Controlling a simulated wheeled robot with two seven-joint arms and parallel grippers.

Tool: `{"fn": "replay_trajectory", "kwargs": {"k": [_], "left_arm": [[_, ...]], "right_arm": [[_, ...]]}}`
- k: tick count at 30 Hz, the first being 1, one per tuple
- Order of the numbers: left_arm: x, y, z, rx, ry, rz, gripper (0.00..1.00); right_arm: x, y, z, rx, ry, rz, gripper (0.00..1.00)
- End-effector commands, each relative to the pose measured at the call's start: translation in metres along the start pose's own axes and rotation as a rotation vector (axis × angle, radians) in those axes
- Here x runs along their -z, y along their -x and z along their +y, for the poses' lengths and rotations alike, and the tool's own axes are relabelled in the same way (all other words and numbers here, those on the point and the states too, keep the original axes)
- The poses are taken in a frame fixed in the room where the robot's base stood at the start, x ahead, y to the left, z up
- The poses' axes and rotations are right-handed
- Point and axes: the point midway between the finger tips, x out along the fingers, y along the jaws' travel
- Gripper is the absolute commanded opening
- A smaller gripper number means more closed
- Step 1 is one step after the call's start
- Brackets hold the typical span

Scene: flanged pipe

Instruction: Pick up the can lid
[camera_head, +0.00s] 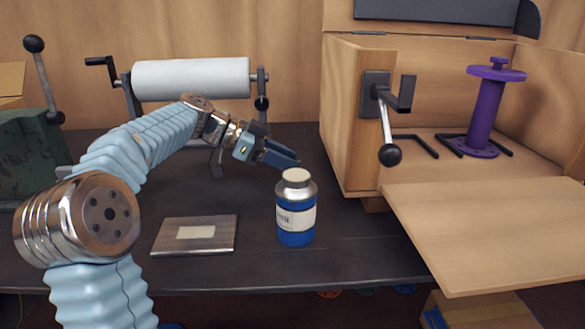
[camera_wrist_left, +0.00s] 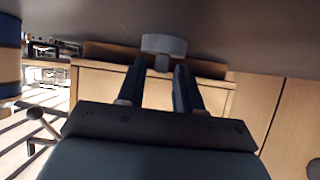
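The blue can (camera_head: 296,224) stands upright on the dark table, with a metal shoulder and a pale top (camera_head: 296,176). Its side also shows at the left edge of the wrist view (camera_wrist_left: 9,58). A grey disc with a short stem, seemingly the can lid (camera_wrist_left: 164,45), is at the fingertips in the wrist view. It is hidden in the head view. My left gripper (camera_head: 294,161) points right, low behind the can. In the wrist view its fingers (camera_wrist_left: 160,70) are apart, with the stem between their tips; I cannot tell if they touch it.
A wooden box (camera_head: 348,120) with a lowered flap (camera_head: 500,235) and a lever stands right of the can. A purple spool (camera_head: 485,112) stands inside. A paper roll (camera_head: 190,78) is at the back. A flat metal plate (camera_head: 220,232) lies left of the can.

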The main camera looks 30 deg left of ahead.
Motion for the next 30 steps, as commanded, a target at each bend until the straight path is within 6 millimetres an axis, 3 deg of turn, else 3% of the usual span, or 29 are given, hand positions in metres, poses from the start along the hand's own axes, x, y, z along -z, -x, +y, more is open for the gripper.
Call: {"fn": "replay_trajectory", "kwargs": {"k": [1, 6, 17, 23, 26, 30], "left_arm": [[0.000, 0.000, 0.000, 0.000, 0.000, 0.000, 0.27], [0.000, 0.000, 0.000, 0.000, 0.000, 0.000, 0.01], [0.001, 0.001, 0.000, 0.000, 0.000, 0.000, 0.00], [0.015, 0.008, -0.001, 0.001, -0.003, 0.002, 0.00], [0.031, 0.020, 0.002, 0.004, -0.004, 0.002, 0.00], [0.051, 0.053, 0.024, 0.007, -0.005, 0.001, 0.00]], "right_arm": [[0.000, 0.000, 0.000, 0.000, 0.000, 0.000, 0.55], [0.000, 0.000, 0.000, 0.000, 0.000, 0.000, 0.55], [0.000, 0.000, 0.000, 0.000, 0.000, 0.000, 0.55], [0.000, -0.002, 0.001, 0.000, 0.000, 0.000, 0.55], [0.000, -0.003, 0.001, 0.000, 0.000, 0.000, 0.55], [0.000, -0.006, 0.003, -0.001, -0.001, 0.000, 0.55]]}}
